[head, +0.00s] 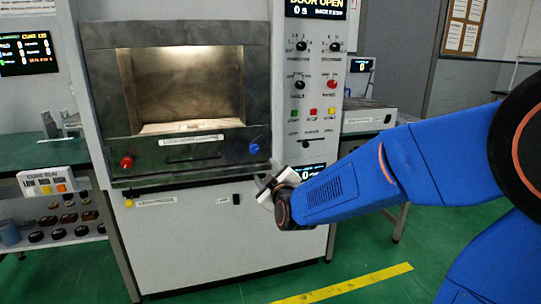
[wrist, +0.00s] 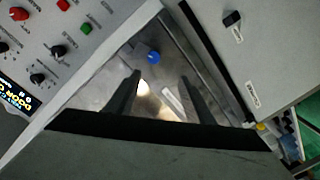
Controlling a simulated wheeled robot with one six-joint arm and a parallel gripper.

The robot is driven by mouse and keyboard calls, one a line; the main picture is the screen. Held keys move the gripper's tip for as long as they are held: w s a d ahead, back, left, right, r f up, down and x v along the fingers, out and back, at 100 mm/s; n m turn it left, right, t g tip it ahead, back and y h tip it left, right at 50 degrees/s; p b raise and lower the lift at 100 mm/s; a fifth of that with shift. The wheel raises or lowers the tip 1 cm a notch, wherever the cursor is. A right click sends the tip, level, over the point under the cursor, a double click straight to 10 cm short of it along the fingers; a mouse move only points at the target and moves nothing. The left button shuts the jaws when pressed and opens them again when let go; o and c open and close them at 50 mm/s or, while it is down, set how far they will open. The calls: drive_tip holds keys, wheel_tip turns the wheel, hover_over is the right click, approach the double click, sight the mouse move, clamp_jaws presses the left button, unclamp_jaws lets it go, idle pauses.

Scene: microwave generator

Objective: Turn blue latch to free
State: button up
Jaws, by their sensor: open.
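The blue latch (head: 254,148) is a small round knob at the right end of the metal strip below the chamber opening. It also shows in the wrist view (wrist: 153,57), just beyond my fingertips and roughly between them. My gripper (head: 266,182) is at the lower right of the latch in the head view, apart from it. In the wrist view my gripper (wrist: 161,76) has its two dark fingers spread with nothing between them. Which way the latch is turned is too small to tell.
A red knob (head: 127,162) sits at the strip's left end. The chamber (head: 190,85) stands open and lit. A control panel (head: 312,90) with knobs and buttons rises at the right, its display reading "DOOR OPEN". A side table (head: 370,118) stands farther right.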

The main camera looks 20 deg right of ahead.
approach(255, 150)
drive_tip(key=shift+t, duration=0.3)
drive_tip(key=w, duration=0.8)
drive_tip(key=shift+w+f, duration=0.35)
drive_tip(key=shift+w, duration=0.05)
drive_tip(key=c, duration=1)
